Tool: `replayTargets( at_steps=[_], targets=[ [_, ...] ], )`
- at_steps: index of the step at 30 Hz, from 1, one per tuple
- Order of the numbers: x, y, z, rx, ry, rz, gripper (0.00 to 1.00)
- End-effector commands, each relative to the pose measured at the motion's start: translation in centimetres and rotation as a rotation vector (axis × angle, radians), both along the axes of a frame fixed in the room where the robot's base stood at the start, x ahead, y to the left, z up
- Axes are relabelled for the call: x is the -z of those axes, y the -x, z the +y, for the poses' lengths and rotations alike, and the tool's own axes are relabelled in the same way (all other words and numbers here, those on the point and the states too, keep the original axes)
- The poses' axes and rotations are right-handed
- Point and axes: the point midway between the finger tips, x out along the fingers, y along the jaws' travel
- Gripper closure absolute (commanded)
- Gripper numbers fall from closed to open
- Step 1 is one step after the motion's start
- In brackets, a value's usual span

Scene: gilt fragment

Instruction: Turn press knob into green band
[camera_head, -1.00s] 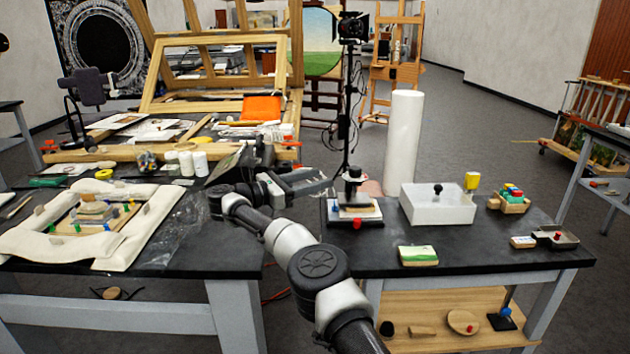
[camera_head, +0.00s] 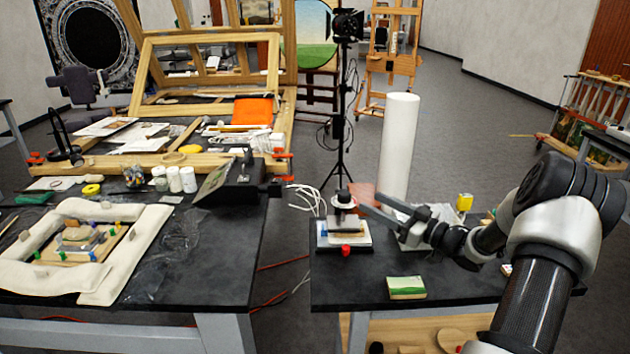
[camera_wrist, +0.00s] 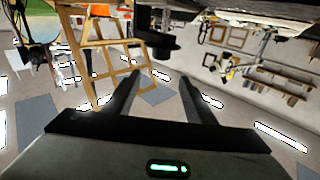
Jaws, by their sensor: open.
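The small press (camera_head: 343,228) stands at the left end of the right table. It has a dark round knob (camera_head: 344,198) on top and a red piece (camera_head: 346,250) at its front edge. A green band cannot be made out on it at this size. My gripper (camera_head: 372,202) is open and empty, just right of the press at about knob height, fingers pointing left toward it. It appears apart from the knob, though depth is hard to judge. In the wrist view my two fingers (camera_wrist: 165,76) have nothing between them; a dark shape (camera_wrist: 160,42) beyond them cannot be identified surely.
A tall white cylinder (camera_head: 399,150) stands behind my gripper. A green-and-white block (camera_head: 406,287) lies at the front of the table. A yellow cup (camera_head: 464,202) is at the back. My arm hides much of the white box (camera_head: 420,241). A gap separates the left table (camera_head: 230,290).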

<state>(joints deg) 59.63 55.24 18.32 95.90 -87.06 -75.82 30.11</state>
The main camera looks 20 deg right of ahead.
Motion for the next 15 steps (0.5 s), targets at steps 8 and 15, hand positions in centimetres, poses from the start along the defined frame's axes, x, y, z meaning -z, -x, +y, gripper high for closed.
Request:
replayTargets(
  at_steps=[8, 15],
  targets=[
    [1.8, 1.3, -0.8, 0.01, 0.068, 0.045, 0.5],
    [1.8, -2.9, 1.8, 0.009, 0.064, 0.043, 0.5]
  ],
)
